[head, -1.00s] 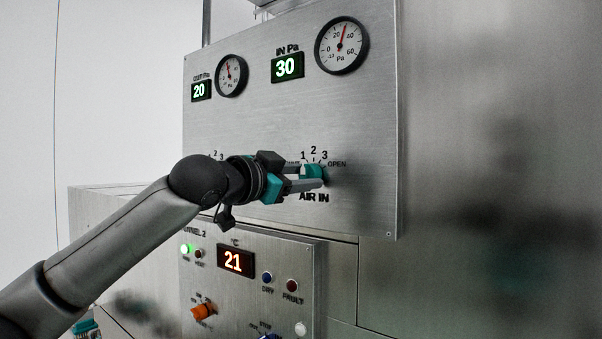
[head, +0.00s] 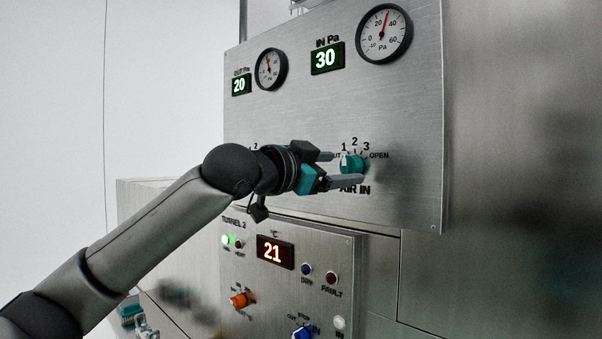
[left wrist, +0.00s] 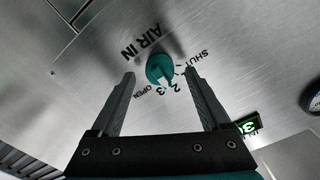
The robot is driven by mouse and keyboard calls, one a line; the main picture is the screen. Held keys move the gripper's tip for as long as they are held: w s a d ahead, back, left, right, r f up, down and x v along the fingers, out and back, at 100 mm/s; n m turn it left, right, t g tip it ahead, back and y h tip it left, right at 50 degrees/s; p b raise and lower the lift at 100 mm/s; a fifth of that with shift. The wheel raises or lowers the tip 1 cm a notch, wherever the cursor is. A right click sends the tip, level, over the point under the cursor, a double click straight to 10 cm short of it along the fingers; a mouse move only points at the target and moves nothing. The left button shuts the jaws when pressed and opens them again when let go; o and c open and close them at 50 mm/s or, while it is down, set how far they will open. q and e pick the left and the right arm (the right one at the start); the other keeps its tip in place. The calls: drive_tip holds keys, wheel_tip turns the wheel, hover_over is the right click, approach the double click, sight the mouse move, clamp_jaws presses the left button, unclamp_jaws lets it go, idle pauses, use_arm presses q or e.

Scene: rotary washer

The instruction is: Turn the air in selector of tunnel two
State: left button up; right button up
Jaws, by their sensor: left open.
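The teal AIR IN selector knob (head: 354,166) sits on the upper steel panel, with marks SHUT, 1, 2, 3 and OPEN around it. It carries a white mark; the exact setting is hard to read. My left gripper (head: 346,168) is open, with its fingers reaching toward the panel on either side of the knob. In the left wrist view, the knob (left wrist: 159,68) lies between the fingertips of the left gripper (left wrist: 160,73), with gaps on both sides. My right gripper is not in view.
Above are two round gauges (head: 384,33) (head: 271,69) and green displays reading 20 (head: 241,85) and 30 (head: 327,58). The TUNNEL 2 panel (head: 340,270) juts out below, with a 21 display, an orange knob (head: 240,300) and a blue knob (head: 304,332).

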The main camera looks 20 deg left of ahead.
use_arm(q)
drive_tip(key=b+v, duration=0.3)
drive_tip(key=v, duration=1)
drive_tip(key=shift+s, duration=0.25)
